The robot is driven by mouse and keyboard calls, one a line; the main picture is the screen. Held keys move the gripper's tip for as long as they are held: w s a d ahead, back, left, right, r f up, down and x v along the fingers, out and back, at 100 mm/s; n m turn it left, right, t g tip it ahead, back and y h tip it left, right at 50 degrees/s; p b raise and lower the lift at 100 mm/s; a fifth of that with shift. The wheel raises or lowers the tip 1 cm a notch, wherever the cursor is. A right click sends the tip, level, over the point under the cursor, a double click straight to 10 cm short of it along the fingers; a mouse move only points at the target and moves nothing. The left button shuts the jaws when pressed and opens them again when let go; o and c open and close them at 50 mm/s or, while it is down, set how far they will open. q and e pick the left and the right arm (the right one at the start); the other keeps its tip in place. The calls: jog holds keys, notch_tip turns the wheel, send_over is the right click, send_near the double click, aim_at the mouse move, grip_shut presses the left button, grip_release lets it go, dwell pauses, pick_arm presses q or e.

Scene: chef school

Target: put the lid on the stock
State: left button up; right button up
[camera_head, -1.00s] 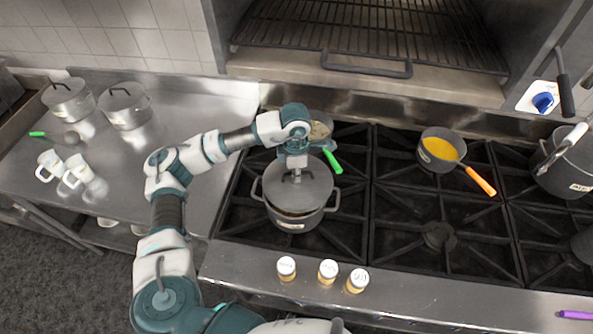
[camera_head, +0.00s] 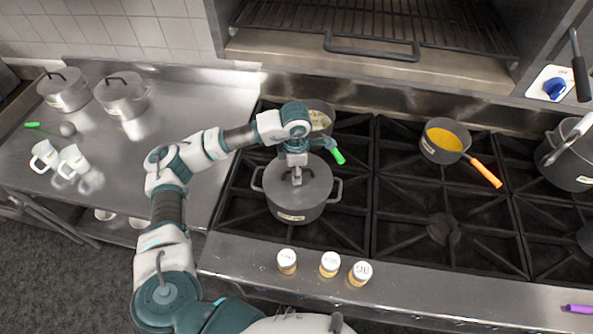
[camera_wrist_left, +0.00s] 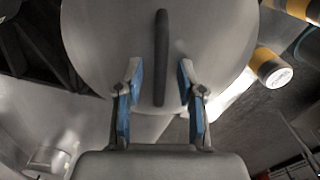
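The grey stock pot (camera_head: 291,216) stands on the front left burner of the stove. Its round grey lid (camera_head: 318,184) sits on the pot's rim and looks level, with no clear gap. The contents are hidden. My left gripper (camera_head: 297,174) is directly over the lid at its handle. In the left wrist view the dark bar handle (camera_wrist_left: 161,60) of the lid lies between the two blue-padded fingers (camera_wrist_left: 158,88). There is space on both sides of the handle, so the gripper is open around it. My right gripper is in neither view.
A pot with a green handle (camera_head: 338,156) stands just behind. A pan of orange soup (camera_head: 443,140) is to the right. Several jars (camera_head: 330,263) line the front ledge. Two lidded pots (camera_head: 122,98) and white mugs (camera_head: 73,160) stand on the left counter.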

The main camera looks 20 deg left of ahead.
pick_arm(q)
jog(key=shift+a, duration=0.3)
jog(key=shift+r, duration=0.3)
notch_tip(320, 180, up, 11)
